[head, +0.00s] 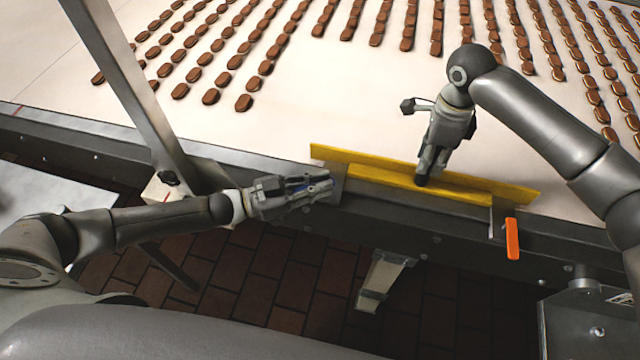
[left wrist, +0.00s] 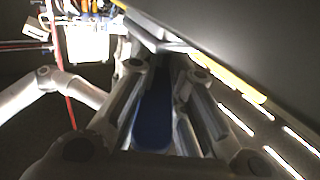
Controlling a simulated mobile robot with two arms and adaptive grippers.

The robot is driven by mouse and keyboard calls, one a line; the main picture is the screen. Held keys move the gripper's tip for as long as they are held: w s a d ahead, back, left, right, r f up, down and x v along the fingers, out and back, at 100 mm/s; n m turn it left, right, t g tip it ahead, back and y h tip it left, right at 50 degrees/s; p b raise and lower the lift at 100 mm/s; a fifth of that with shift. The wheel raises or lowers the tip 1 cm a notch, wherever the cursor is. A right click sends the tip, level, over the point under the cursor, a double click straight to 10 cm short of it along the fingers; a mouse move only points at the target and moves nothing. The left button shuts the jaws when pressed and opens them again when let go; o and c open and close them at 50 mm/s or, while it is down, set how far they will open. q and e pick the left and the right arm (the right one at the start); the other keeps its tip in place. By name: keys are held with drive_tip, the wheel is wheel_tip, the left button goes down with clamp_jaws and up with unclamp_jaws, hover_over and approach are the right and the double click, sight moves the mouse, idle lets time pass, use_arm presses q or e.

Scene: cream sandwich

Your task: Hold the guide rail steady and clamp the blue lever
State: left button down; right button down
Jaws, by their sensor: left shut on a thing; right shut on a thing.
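The yellow guide rail (head: 485,190) lies along the near edge of the conveyor in the head view. My right gripper (head: 424,174) points down onto the rail's middle and is shut on it; the fingers cover the exact contact. My left gripper (head: 325,188) is at the conveyor's side, by the rail's left end. The blue lever (left wrist: 153,122) lies between the left fingers in the left wrist view, and the gripper is shut on it. In the head view these fingers mostly hide the lever.
An orange lever (head: 512,239) hangs at the rail's right end. Rows of brown sandwiches (head: 300,45) lie on the pale belt (head: 330,100) behind the rail. A slanted metal post (head: 130,90) stands left, near my left arm. A metal box (head: 590,325) is at lower right.

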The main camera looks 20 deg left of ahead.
use_arm(q)
drive_tip(key=shift+r+m+g+h, duration=0.2)
drive_tip(key=shift+m+g+h, duration=0.1)
drive_tip(key=shift+g, duration=0.1)
drive_tip(key=c, duration=1.3)
unclamp_jaws()
drive_tip(key=shift+a+f, duration=0.1)
drive_tip(key=shift+s+a, duration=0.15)
drive_tip(key=shift+a, duration=0.2)
drive_tip(key=v, duration=0.6)
drive_tip(key=shift+s+a, duration=0.2)
drive_tip(key=shift+a, duration=0.1)
